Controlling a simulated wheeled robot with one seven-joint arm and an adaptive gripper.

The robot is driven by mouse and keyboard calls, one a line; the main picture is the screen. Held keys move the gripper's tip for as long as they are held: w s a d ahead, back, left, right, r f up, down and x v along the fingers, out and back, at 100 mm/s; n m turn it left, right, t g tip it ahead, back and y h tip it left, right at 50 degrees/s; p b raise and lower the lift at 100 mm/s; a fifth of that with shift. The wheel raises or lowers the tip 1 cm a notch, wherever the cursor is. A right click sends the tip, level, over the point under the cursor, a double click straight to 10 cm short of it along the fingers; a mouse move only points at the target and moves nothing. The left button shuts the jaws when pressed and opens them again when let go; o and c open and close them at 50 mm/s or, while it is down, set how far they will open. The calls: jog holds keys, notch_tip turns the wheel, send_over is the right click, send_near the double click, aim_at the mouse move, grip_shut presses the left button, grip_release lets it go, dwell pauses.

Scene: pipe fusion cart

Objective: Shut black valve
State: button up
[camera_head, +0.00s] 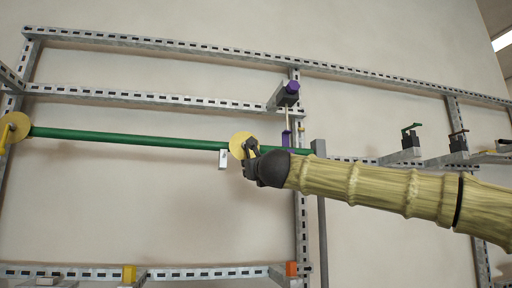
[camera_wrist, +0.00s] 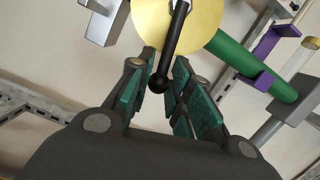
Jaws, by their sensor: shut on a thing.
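The black valve is a black lever with a ball end (camera_wrist: 165,75) in front of a yellow disc (camera_wrist: 211,22) in the wrist view. The same yellow disc (camera_head: 238,144) shows in the middle of the head view, on a green pipe (camera_head: 130,138). My gripper (camera_head: 252,148) is at the disc's right side and hides most of the lever in the head view. In the wrist view, the teal-padded fingers of my gripper (camera_wrist: 168,72) are shut on the lever, with its ball end between them.
A second yellow disc (camera_head: 17,127) with a yellow lever is at the pipe's left end. A purple-topped part (camera_head: 291,88) is above my gripper. Metal rails (camera_head: 150,98) frame the wall.

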jog(key=shift+a+f, duration=0.1)
jog(key=shift+s+a+m+h+b, duration=0.25)
jog(key=shift+a+m+h+b, duration=0.25)
jog(key=shift+m+b, duration=0.95)
jog(key=shift+a+b, duration=0.3)
jog(key=shift+b, duration=0.25)
jog(key=o, duration=1.9)
jog(key=shift+o, duration=0.2)
jog(key=shift+s, duration=0.15)
